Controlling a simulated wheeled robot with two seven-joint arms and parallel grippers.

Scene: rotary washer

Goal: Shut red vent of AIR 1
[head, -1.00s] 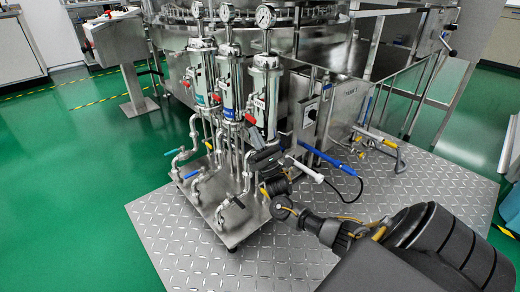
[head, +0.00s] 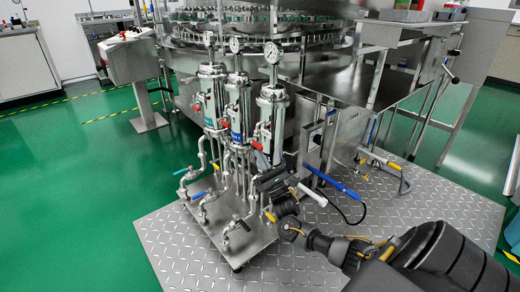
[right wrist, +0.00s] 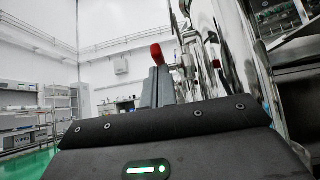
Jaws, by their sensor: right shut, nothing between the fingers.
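Three upright steel filter housings stand side by side on a skid, each with a round gauge on top. The right housing (head: 272,115) has a red vent handle (head: 262,160) low on its left side. My right gripper (head: 266,178) is shut and empty just below and beside that handle. In the right wrist view, a red handle (right wrist: 156,53) shows right at the tips of the shut grey fingers (right wrist: 155,85); I cannot tell whether they touch. Red handles also show on the left housing (head: 195,107) and middle housing (head: 222,125). The labels are too small to read. My left gripper is out of view.
Pipes and lever valves, one with a blue handle (head: 197,196), stand below the housings. A blue-handled hose tool (head: 328,180) hangs to the right. The large rotary washer (head: 300,40) is behind. Diamond-plate floor (head: 330,265) is open in front.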

